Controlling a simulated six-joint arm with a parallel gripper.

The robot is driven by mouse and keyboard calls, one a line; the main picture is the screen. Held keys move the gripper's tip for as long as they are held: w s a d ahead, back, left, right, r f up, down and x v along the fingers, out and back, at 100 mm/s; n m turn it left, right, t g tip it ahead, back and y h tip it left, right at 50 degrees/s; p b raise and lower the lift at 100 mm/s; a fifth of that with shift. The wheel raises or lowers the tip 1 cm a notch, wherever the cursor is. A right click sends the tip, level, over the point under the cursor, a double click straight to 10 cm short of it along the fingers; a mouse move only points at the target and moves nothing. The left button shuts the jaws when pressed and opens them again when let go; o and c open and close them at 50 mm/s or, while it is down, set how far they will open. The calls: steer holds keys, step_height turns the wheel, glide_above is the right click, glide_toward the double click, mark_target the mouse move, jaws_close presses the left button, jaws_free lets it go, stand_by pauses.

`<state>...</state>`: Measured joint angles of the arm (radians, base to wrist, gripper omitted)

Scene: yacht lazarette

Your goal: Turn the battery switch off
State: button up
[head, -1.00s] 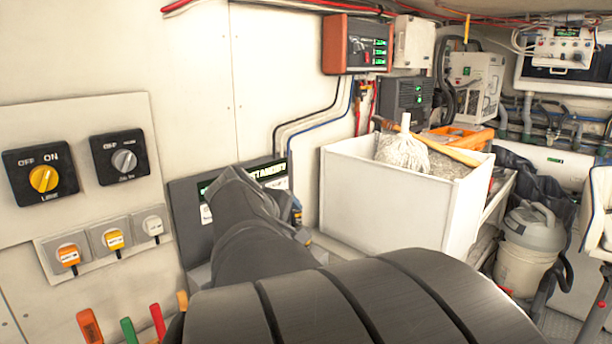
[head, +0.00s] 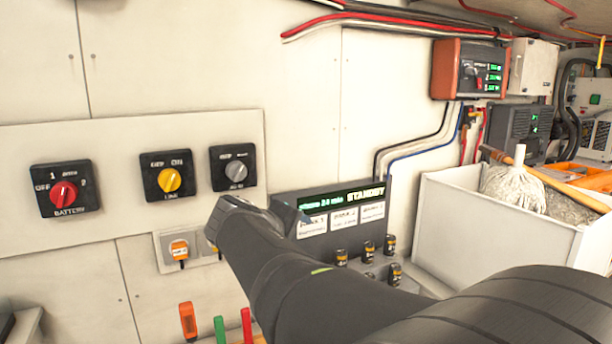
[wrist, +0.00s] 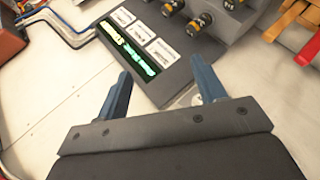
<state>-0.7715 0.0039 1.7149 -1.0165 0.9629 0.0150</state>
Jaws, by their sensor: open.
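The battery switch (head: 64,195) is a black square plate with a red round knob, on the white wall panel at the far left of the head view. Its label reads BATTERY, with OFF at the left of the knob and 1 above. I cannot tell where the knob points. It is not in the wrist view. My gripper (wrist: 163,78) is open and empty, with two blue-grey fingers spread in front of a dark panel with a green display. In the head view my gripper is mostly hidden by my own arm, right of and below the battery switch.
A yellow-knob switch (head: 169,180) and a grey-knob switch (head: 237,171) sit right of the battery switch. An orange plug (head: 179,249) is below them. The display panel (head: 333,210) is behind my arm. A white bin (head: 475,220) stands at right. Coloured handles (head: 188,320) stick up below.

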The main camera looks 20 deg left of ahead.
steer(key=s+a+r+t+y, duration=0.25)
steer(key=s+a, duration=0.35)
steer(key=a, duration=0.5)
steer(key=n+y, duration=0.1)
steer(key=y, duration=1)
glide_toward(60, 198)
steer(key=x, duration=0.9)
steer(key=shift+w+a, duration=0.15)
steer(key=shift+w, duration=0.1)
steer(key=c, duration=1)
